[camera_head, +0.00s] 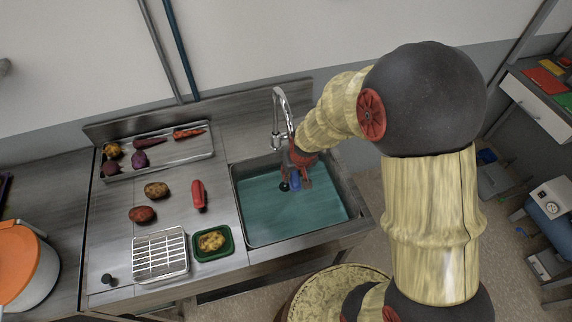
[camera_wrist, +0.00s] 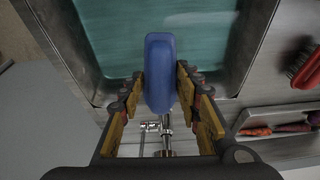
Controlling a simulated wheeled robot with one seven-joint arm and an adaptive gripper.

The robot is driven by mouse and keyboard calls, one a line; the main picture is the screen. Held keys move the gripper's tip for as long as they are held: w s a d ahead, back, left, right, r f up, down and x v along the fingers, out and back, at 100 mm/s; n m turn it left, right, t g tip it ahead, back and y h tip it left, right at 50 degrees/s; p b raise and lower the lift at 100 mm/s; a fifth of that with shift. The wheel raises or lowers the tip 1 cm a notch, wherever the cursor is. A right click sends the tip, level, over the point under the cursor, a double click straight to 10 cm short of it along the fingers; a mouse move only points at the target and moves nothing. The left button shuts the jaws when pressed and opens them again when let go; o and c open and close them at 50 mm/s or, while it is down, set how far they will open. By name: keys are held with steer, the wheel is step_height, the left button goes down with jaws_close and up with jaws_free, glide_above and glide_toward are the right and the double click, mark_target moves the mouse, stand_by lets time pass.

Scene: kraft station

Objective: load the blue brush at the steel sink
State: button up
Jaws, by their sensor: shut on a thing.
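The blue brush (camera_wrist: 159,72) is between the two fingers of my gripper (camera_wrist: 160,88) in the wrist view, and the fingers are shut on it. Its blue back faces the wrist camera; its bristles are hidden. In the head view the brush (camera_head: 295,184) shows as a small blue patch under my gripper (camera_head: 300,174), over the back part of the sink. The steel sink (camera_head: 240,208) holds teal water (camera_head: 290,215), which also shows in the wrist view (camera_wrist: 205,30). I cannot tell whether the brush touches the water.
The tap (camera_head: 283,105) rises behind the sink, close to my arm. A red brush (camera_head: 198,194) lies on the counter left of the sink. Potatoes (camera_head: 142,214), a green tray (camera_head: 230,236), a wire rack (camera_head: 160,256) and a vegetable tray (camera_head: 210,154) occupy the counter.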

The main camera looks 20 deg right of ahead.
step_height(320, 180, down, 13)
steer(key=b, duration=0.9)
stand_by(0.4)
stand_by(0.5)
steer(key=shift+r+p, duration=3.7)
steer(key=shift+r, duration=1.85)
steer(key=shift+r, duration=0.1)
steer(key=shift+r+p, duration=1.35)
steer(key=shift+r, duration=0.6)
